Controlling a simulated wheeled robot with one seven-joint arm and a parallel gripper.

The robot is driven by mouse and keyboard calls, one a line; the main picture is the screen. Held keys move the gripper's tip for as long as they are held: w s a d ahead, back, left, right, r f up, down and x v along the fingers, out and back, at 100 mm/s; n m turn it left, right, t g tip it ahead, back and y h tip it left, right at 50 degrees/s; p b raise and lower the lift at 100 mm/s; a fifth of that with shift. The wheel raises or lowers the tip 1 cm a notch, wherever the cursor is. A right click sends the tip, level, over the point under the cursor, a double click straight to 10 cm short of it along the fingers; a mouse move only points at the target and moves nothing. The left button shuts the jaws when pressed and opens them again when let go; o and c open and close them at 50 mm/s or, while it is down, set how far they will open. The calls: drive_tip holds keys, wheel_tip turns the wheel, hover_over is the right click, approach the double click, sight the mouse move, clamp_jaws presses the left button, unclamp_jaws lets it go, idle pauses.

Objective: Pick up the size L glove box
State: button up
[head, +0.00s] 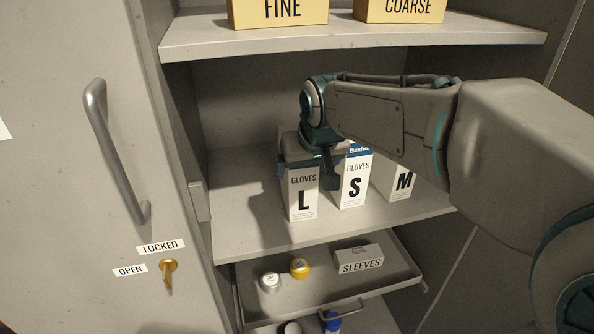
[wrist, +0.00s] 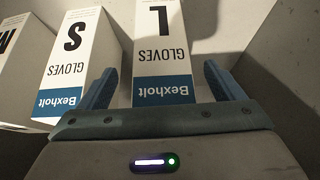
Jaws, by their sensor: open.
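The size L glove box (head: 304,194) stands upright at the left of a row of glove boxes on the middle shelf. In the wrist view the L box (wrist: 163,58) appears upside down, between the two fingers of my gripper (wrist: 163,90). One finger is on each side of it, and the left finger sits in the gap beside the S box.
The S box (head: 353,185) stands close to the right of the L box, and the M box (head: 395,184) stands beyond it. An upper shelf (head: 340,36) overhangs my arm. A drawer (head: 320,283) with a SLEEVES box sits below. A cabinet door (head: 95,200) is at left.

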drive_tip(key=w+a+f+p, duration=0.1)
drive_tip(key=w, duration=0.5)
drive_tip(key=shift+a, duration=0.4)
drive_tip(key=c, duration=1.7)
